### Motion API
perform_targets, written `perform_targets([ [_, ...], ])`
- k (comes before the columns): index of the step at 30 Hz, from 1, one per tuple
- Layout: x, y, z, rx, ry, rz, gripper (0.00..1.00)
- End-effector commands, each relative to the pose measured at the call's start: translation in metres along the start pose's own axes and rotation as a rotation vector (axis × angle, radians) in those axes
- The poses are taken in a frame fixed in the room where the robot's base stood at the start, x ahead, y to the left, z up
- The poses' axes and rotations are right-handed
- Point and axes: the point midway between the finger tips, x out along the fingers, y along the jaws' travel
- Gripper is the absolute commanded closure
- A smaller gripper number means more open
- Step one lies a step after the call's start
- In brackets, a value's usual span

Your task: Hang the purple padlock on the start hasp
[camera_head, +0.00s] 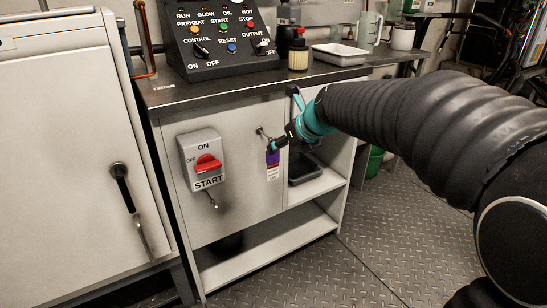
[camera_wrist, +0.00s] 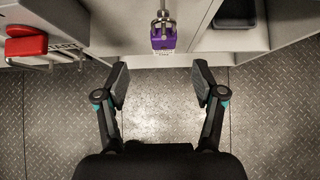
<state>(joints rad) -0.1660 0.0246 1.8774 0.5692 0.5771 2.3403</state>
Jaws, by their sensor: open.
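The purple padlock (camera_head: 272,158) hangs from a small hook on the cabinet front, with a white tag below it. In the wrist view the padlock (camera_wrist: 163,39) is ahead of my gripper (camera_wrist: 160,83), centred between the fingers but beyond their tips. My gripper is open and empty. In the head view my gripper (camera_head: 280,144) is close to the padlock and overlaps it in the picture. The start hasp (camera_head: 213,202) is a small metal piece under the grey START switch box (camera_head: 203,158), left of the padlock. Nothing shows hanging on it.
The red switch handle (camera_head: 207,163) juts from the START box and also shows in the wrist view (camera_wrist: 26,46). Open shelves (camera_head: 318,186) with a dark bin (camera_head: 303,168) lie right of the padlock. A control panel (camera_head: 222,42) stands on the countertop. The floor in front is clear.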

Motion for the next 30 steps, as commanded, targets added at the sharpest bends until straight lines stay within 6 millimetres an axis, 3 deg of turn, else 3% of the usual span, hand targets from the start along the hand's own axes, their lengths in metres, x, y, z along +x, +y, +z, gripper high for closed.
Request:
perform_targets([
  [6,0.040,0.000,-0.001,-0.001,0.001,0.001,0.31],
  [16,0.063,-0.002,-0.001,-0.003,0.001,0.000,0.31],
  [24,0.099,-0.006,-0.002,-0.003,0.000,0.000,0.31],
  [30,0.106,-0.006,-0.001,-0.003,0.000,-0.001,0.31],
])
